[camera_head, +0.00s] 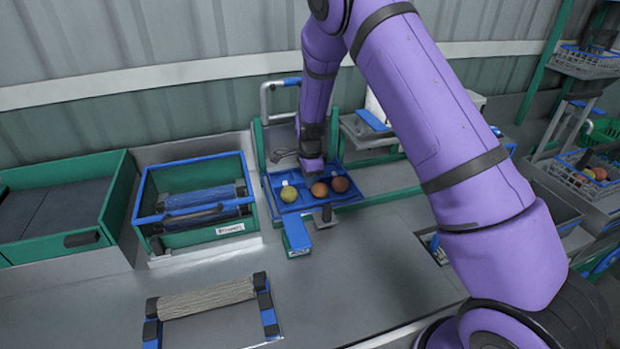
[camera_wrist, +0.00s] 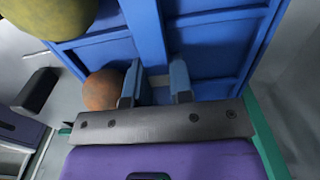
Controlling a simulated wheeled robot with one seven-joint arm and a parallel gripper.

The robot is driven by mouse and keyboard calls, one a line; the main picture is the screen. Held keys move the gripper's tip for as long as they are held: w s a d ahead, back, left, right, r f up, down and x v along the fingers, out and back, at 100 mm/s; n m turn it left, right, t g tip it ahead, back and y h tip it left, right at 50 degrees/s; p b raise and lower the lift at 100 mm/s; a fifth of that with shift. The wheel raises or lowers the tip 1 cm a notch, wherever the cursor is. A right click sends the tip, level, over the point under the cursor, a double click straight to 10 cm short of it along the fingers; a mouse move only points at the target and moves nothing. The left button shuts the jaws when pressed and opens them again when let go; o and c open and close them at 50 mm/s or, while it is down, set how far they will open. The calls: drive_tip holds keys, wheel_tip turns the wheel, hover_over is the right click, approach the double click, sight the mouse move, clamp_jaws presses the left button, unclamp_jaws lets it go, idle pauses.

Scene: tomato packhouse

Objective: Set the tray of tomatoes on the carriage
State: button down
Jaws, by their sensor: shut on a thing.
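The blue tray (camera_head: 351,197) holds a yellow-green tomato (camera_head: 289,194), an orange tomato (camera_head: 319,189) and a red tomato (camera_head: 340,184). My gripper (camera_head: 312,172) reaches down at the tray from behind. In the wrist view its fingers (camera_wrist: 157,88) are shut on a raised blue bar of the tray (camera_wrist: 205,48), with one tomato close beside the left finger. A green frame with a grey upright handle (camera_head: 264,103), which looks like the carriage, stands behind and around the tray. My arm hides part of it. I cannot tell whether the tray touches the frame.
A green crate with blue rims (camera_head: 194,237) stands to the left, and a larger green bin (camera_head: 108,207) beyond it. A small roller (camera_head: 206,297) lies on the grey counter in front. A blue-and-green block (camera_head: 297,235) sits just before the tray. Counter at front centre is clear.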

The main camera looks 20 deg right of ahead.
drive_tip(key=shift+f, duration=0.3)
drive_tip(key=c, duration=0.9)
unclamp_jaws()
drive_tip(key=shift+c, duration=0.2)
drive_tip(key=c, duration=0.3)
drive_tip(key=shift+r, duration=0.1)
drive_tip(key=shift+r, duration=3.45)
